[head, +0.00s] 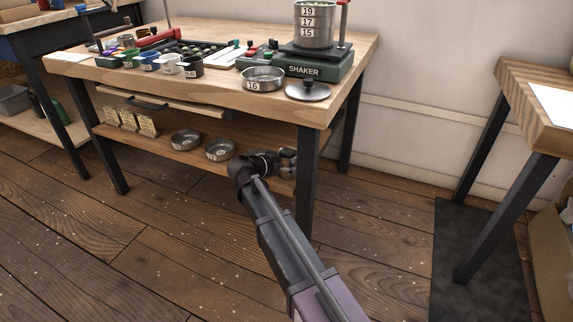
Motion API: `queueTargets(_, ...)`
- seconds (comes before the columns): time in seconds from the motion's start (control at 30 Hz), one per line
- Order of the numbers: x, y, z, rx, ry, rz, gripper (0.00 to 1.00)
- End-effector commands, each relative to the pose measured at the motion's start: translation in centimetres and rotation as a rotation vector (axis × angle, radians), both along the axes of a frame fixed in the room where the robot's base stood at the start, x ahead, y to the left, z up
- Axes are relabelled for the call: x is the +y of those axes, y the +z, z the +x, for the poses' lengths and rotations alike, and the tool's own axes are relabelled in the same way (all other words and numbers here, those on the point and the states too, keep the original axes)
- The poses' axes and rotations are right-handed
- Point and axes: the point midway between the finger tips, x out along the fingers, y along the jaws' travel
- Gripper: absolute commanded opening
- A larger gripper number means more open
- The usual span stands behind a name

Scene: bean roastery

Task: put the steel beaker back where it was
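My arm reaches from the bottom of the head view to the right end of the lower shelf (164,143) of the wooden workbench. My gripper (287,161) is there, small and partly hidden by my wrist. Greyish metallic shapes show at its end. I cannot tell whether they are the fingers alone or include the steel beaker. No steel beaker can be made out clearly elsewhere. Whether the fingers are open or shut does not show.
Two round steel pans (186,139) (220,149) sit on the shelf, left of my gripper. The benchtop holds a green shaker (318,66) with stacked sieves (313,26), a sieve marked 16 (263,79), a lid (308,91) and small cups (189,66). A bench leg (307,180) stands close right.

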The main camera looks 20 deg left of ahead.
Motion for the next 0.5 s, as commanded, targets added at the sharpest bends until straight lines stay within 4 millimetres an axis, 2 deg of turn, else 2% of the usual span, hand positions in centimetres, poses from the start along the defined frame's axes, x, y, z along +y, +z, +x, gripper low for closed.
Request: queueTargets(0.5,-0.05,0.37,0.02,0.0,-0.001,0.0,1.0)
